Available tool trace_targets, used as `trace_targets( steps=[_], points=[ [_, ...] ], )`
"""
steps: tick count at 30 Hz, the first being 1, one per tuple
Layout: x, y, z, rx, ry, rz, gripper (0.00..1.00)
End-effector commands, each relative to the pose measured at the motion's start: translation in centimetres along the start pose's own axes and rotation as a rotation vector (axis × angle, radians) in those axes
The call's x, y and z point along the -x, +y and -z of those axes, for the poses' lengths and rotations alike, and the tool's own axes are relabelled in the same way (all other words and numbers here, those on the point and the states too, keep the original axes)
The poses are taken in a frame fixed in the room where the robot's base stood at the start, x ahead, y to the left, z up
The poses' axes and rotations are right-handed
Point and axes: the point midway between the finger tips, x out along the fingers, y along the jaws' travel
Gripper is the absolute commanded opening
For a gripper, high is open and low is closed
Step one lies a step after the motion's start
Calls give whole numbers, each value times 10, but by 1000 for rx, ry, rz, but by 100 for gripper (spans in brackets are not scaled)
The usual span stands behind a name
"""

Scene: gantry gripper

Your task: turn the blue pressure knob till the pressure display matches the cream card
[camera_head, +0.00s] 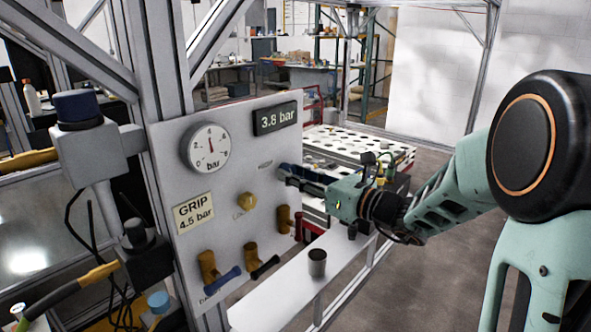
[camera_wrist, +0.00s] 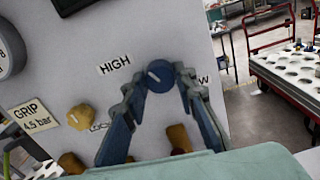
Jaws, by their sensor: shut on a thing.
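The blue pressure knob (camera_wrist: 160,76) sits on the pale panel between a HIGH label (camera_wrist: 114,64) and another label that is partly hidden and ends in W. My gripper (camera_wrist: 160,84) is shut on the knob, one finger on each side, and a pale mark shows on the knob's face. In the head view my gripper (camera_head: 288,172) reaches the panel's right side and hides the knob. The pressure display (camera_head: 276,118) reads 3.8 bar. The cream card (camera_head: 194,211) reads GRIP 4.5 bar; it also shows in the wrist view (camera_wrist: 37,116).
A round bar gauge (camera_head: 208,148) is on the panel's upper left. A yellow knob (camera_head: 246,201) and several brass valves with coloured handles (camera_head: 208,265) are left of and below my gripper. A grey cup (camera_head: 317,262) stands on the white shelf (camera_head: 285,300).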

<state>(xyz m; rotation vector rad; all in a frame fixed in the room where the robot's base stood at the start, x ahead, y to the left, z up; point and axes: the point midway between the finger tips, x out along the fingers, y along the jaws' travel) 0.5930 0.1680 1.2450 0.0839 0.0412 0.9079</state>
Motion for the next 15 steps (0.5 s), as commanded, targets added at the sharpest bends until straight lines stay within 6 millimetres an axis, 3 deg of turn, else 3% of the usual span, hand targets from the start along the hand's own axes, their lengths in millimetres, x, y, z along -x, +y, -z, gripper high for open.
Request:
trace_targets(
  steps=[15],
  points=[
    [0, 0, 1, -64, 1, 1, 2]
  ],
)
